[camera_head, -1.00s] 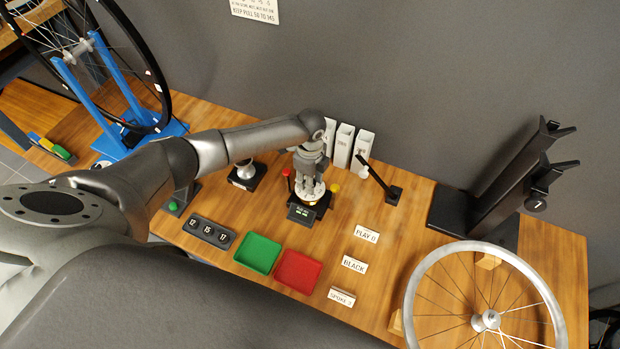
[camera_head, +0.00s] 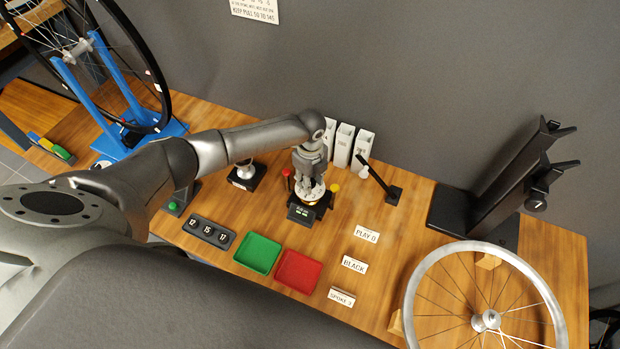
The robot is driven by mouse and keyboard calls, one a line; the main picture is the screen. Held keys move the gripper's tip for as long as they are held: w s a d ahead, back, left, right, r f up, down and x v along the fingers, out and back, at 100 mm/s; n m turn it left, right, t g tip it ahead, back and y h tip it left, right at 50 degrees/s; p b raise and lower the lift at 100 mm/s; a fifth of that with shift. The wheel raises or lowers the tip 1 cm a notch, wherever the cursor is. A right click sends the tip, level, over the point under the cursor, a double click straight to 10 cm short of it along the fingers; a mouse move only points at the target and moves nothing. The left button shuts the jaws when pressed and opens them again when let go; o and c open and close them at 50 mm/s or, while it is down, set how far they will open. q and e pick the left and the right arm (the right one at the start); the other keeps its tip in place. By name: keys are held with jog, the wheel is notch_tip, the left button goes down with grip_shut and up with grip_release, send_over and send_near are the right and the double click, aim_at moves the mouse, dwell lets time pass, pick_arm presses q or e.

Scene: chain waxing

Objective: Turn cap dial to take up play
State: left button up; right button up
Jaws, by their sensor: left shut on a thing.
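My left gripper (camera_head: 310,186) points down over a small black device with a green-lit display (camera_head: 301,212). Its fingers are shut on the round pale cap dial (camera_head: 312,196) on top of that device, and they hide part of it. A red knob (camera_head: 286,172) and a yellow knob (camera_head: 335,187) stand on either side of the dial. The dial's markings are too small to read. A card reading "PLAY 0" (camera_head: 366,234) lies to the right of the device. My right gripper is not in view.
Green (camera_head: 258,253) and red (camera_head: 298,271) trays lie in front of the device. A black block with numbers (camera_head: 208,231) is at left. White bins (camera_head: 344,145) stand behind, and a black angled arm (camera_head: 378,178) is at right. A spoked wheel (camera_head: 486,320) lies front right.

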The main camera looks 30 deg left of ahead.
pick_arm(q)
jog(key=o, duration=1)
jog(key=shift+o, duration=0.2)
jog(key=shift+r, duration=0.1)
notch_tip(320, 180, up, 12)
